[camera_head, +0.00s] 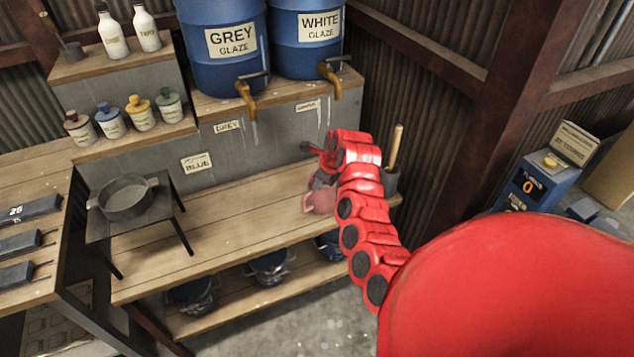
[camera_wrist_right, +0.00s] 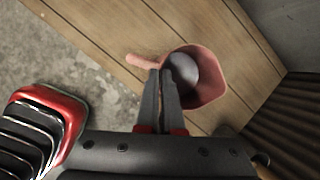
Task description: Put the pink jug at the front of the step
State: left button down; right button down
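The pink jug (camera_head: 319,200) is at the right part of the lower wooden step (camera_head: 235,215), below the barrels, partly hidden by my right arm. In the right wrist view the jug (camera_wrist_right: 207,88) is seen from above, with a grey round area inside and its handle pointing left. My right gripper (camera_wrist_right: 161,72) has its fingers close together at the jug's rim beside the handle, and looks shut on it. In the head view my right gripper (camera_head: 322,178) is over the jug. I cannot tell whether the jug touches the boards. My left gripper is not in view.
Blue grey-glaze (camera_head: 222,45) and white-glaze barrels (camera_head: 307,35) with taps stand above at the back. A black pan (camera_head: 127,198) sits on a stand at the left. A pot with a wooden handle (camera_head: 391,178) is right of my arm. The step's middle is clear.

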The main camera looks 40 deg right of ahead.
jog(key=shift+f, duration=0.2)
jog(key=c, duration=1.5)
grip_release()
jog(key=o, duration=0.4)
jog(key=shift+o, duration=0.2)
